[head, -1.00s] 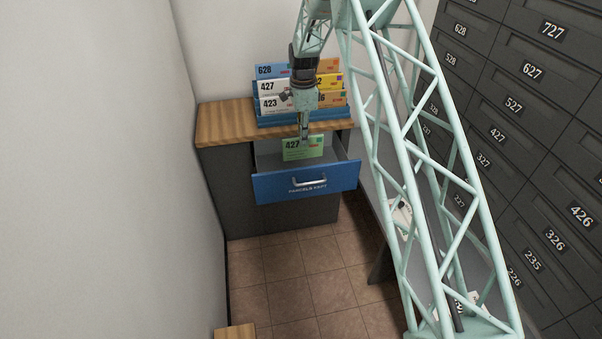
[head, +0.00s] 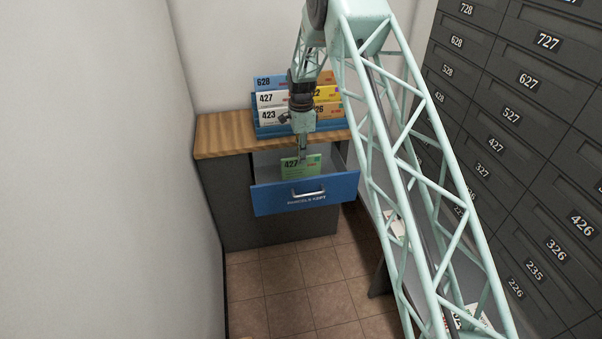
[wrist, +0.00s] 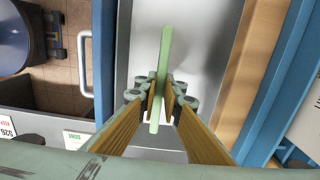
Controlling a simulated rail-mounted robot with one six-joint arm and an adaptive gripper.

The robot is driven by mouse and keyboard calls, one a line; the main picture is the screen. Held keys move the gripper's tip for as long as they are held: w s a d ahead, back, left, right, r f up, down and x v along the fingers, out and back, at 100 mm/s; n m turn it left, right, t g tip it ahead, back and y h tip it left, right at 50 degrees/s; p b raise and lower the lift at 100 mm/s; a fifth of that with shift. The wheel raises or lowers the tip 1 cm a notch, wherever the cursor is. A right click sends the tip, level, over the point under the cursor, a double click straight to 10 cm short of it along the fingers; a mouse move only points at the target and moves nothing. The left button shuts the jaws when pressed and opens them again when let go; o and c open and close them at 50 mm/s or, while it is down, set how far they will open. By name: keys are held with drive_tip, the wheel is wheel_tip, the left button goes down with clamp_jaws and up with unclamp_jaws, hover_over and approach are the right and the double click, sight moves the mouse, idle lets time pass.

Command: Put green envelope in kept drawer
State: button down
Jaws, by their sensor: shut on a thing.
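The green envelope (head: 300,168), marked 427, stands upright inside the open blue-fronted drawer (head: 306,195), its lower part hidden behind the drawer front. The drawer front's label reads as parcels kept. My gripper (head: 302,152) points down over the drawer and is shut on the envelope's top edge. In the wrist view the envelope (wrist: 166,50) shows edge-on as a thin green strip between the fingertips (wrist: 160,92), above the grey drawer floor (wrist: 205,45). I cannot tell whether the envelope touches the floor.
A blue rack (head: 270,130) with several numbered envelopes stands on the wooden counter top (head: 222,135) behind the drawer. Dark numbered mailboxes (head: 510,115) line the right wall. A white wall (head: 100,170) is close on the left. The tiled floor (head: 300,290) in front is clear.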

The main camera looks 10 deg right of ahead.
sight(301, 176)
drive_tip(key=shift+f, duration=1.5)
drive_tip(key=shift+f+b, duration=0.55)
drive_tip(key=shift+f, duration=1.3)
drive_tip(key=shift+f, duration=0.2)
drive_tip(key=c, duration=2.8)
unclamp_jaws()
wheel_tip(301, 176, up, 11)
drive_tip(key=shift+r+p, duration=0.15)
drive_tip(key=shift+p, duration=0.95)
drive_tip(key=shift+r, duration=0.55)
